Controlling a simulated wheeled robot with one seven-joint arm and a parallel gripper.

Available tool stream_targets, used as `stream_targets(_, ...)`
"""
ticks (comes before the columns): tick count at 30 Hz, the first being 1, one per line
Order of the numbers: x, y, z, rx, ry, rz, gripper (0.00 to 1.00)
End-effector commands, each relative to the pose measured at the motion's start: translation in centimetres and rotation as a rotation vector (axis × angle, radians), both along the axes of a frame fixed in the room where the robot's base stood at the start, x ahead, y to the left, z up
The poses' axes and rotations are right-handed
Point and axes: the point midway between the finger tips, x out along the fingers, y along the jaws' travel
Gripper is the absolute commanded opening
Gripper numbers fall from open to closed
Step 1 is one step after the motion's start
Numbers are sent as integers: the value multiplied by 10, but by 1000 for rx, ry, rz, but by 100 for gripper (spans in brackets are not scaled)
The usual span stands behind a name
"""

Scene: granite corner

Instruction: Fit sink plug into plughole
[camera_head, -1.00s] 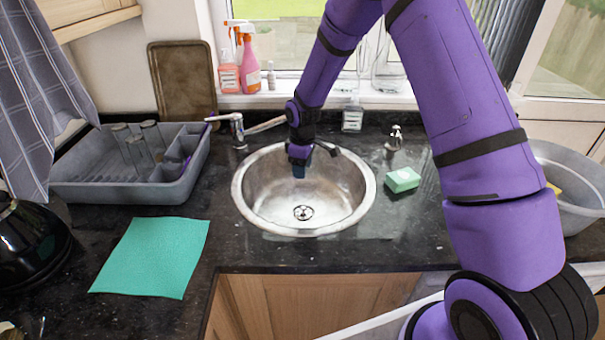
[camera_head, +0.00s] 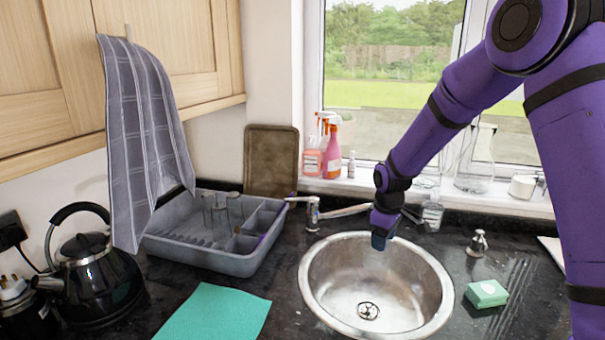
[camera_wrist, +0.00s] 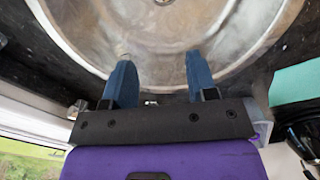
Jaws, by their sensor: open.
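The round steel sink (camera_head: 441,300) is set in the dark worktop, and the plughole (camera_head: 368,311) shows at its bottom. The plughole's edge also shows at the top of the wrist view (camera_wrist: 163,2). A small shiny metal piece with a knob (camera_head: 478,243) stands on the worktop right of the sink; it may be the plug, but I cannot tell for sure. My gripper (camera_head: 379,241) is over the back of the sink, pointing down. In the wrist view its two blue fingers (camera_wrist: 158,80) are apart with nothing between them.
The tap (camera_head: 313,212) stands behind the sink, close to my gripper. A green sponge (camera_head: 487,293) lies right of the sink. A grey dish rack (camera_head: 200,255), a green cloth (camera_head: 215,315) and a black kettle (camera_head: 95,280) are on the left. Bottles (camera_head: 331,150) line the windowsill.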

Motion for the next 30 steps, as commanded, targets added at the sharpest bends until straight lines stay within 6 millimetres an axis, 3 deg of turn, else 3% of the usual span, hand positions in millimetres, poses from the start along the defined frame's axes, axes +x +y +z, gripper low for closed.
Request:
stream_targets(1, -7, -3, 22, -2, -21, -25, 52)
stream_targets(6, -35, -14, 79, -5, -69, -121, 52)
stream_targets(15, -99, -30, 162, 10, -156, -290, 52)
stream_targets(24, -175, -44, 222, 49, -238, -460, 52)
stream_targets(30, -229, -51, 247, 90, -290, -573, 52)
